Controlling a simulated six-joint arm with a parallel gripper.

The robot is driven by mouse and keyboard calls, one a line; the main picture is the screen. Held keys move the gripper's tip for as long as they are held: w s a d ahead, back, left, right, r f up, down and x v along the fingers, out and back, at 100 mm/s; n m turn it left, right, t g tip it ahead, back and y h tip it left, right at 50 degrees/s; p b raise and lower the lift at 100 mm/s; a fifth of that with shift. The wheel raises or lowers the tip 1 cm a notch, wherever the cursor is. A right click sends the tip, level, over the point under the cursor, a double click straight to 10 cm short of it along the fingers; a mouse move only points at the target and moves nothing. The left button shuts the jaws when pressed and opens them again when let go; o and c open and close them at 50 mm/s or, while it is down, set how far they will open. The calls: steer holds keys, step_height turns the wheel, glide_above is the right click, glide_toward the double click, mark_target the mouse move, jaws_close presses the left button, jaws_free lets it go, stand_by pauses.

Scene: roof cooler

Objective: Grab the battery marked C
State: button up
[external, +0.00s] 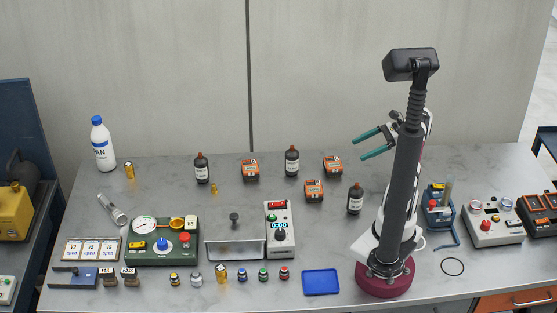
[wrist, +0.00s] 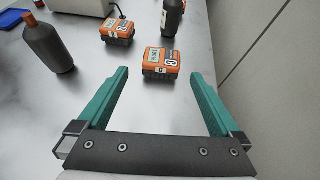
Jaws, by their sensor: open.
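Three orange-and-black batteries stand on the bench. The one nearest my gripper, at the back right (external: 333,166), shows between and beyond my fingertips in the wrist view (wrist: 161,64); its white label carries what looks like a C. A second battery (external: 314,191) is nearer the front, up and left in the wrist view (wrist: 117,32); its letter is too small to read. A third (external: 250,170) stands farther left, its letter unclear. My gripper (external: 367,144), with teal fingers, is open and empty, above the bench and right of the nearest battery. It also shows in the wrist view (wrist: 160,85).
Dark bottles stand close by: one right of the batteries (external: 355,198), one between them at the back (external: 292,160), one farther left (external: 201,167). The back wall (external: 330,80) runs along the bench. A blue tray (external: 321,282) lies at the front.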

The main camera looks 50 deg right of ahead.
mark_target(326, 166)
steer(key=shift+s+f+m+t, duration=0.1)
steer(key=shift+f+m+t, duration=0.3)
steer(key=shift+f, duration=0.55)
steer(key=x, duration=1.4)
steer(key=shift+r, duration=0.1)
steer(key=c, duration=1.5)
